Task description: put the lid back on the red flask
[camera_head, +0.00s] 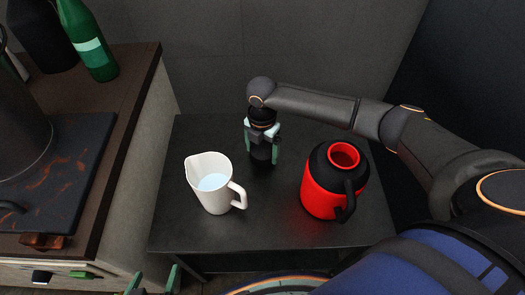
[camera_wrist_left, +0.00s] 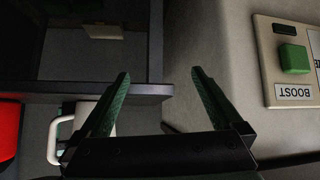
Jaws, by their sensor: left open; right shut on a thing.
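The red flask (camera_head: 319,192) stands upright on the dark table, right of the middle. It has a black collar and handle, and its red-rimmed mouth is open with no lid on it. My right gripper (camera_head: 262,155) points down left of the flask. It is shut on a small black thing, apparently the lid (camera_head: 261,153); I cannot tell whether that touches the table. My left gripper (camera_head: 153,280) is low at the front edge of the table, open and empty. Its spread fingers show in the left wrist view (camera_wrist_left: 160,92), where part of the red flask (camera_wrist_left: 9,130) is at the left edge.
A white jug (camera_head: 208,187) with pale liquid stands on the table left of the flask. A higher counter (camera_head: 128,95) at the left carries a dark pot (camera_head: 18,125) and a green bottle (camera_head: 88,40).

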